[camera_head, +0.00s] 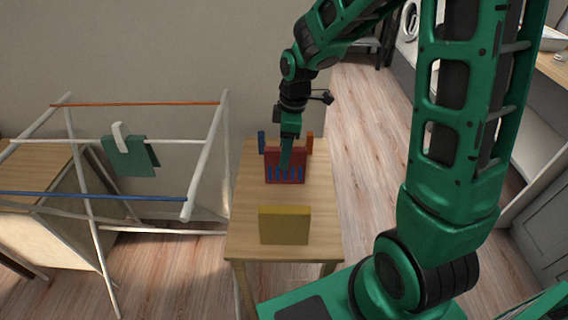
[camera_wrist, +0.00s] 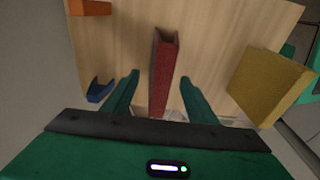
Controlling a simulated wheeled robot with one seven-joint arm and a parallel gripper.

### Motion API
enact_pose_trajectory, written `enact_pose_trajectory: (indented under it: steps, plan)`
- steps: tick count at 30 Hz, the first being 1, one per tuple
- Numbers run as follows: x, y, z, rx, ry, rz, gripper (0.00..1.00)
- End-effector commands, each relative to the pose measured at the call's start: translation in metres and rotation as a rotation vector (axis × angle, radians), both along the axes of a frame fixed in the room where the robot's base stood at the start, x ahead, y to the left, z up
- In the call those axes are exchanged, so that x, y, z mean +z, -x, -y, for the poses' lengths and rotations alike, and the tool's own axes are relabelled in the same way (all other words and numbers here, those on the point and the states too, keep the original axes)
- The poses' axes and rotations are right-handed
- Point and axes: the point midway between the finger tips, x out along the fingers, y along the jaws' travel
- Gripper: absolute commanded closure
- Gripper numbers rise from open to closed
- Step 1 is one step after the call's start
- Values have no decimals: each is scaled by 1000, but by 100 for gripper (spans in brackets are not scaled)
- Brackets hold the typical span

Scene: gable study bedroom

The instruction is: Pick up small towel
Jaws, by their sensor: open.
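A small green cloth (camera_head: 130,156), which looks like the small towel, hangs over a bar of the drying rack (camera_head: 210,150) at the left. A white piece (camera_head: 119,136) sits on its top edge. My gripper (camera_head: 286,160) is over the small wooden table, well to the right of the cloth. In the wrist view my gripper (camera_wrist: 162,88) is open, its two green fingers on either side of a narrow dark red object (camera_wrist: 163,75). I cannot tell whether they touch it. The cloth is not clearly seen in the wrist view.
The wooden table (camera_head: 255,215) also carries a yellow block (camera_head: 284,225) in front, a blue piece (camera_head: 261,142) and an orange piece (camera_head: 310,142) behind. The red object (camera_head: 299,158) shows blue stripes low on its face. Rack bars cross the space around the cloth.

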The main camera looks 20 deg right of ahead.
Motion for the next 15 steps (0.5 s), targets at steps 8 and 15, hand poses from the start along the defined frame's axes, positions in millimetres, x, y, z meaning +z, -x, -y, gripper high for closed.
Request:
enact_pose_trajectory:
  steps: [8,15]
  plan:
    - [-35,0,-2,-2,1,-3,47]
    - [-37,-1,-2,-2,1,0,47]
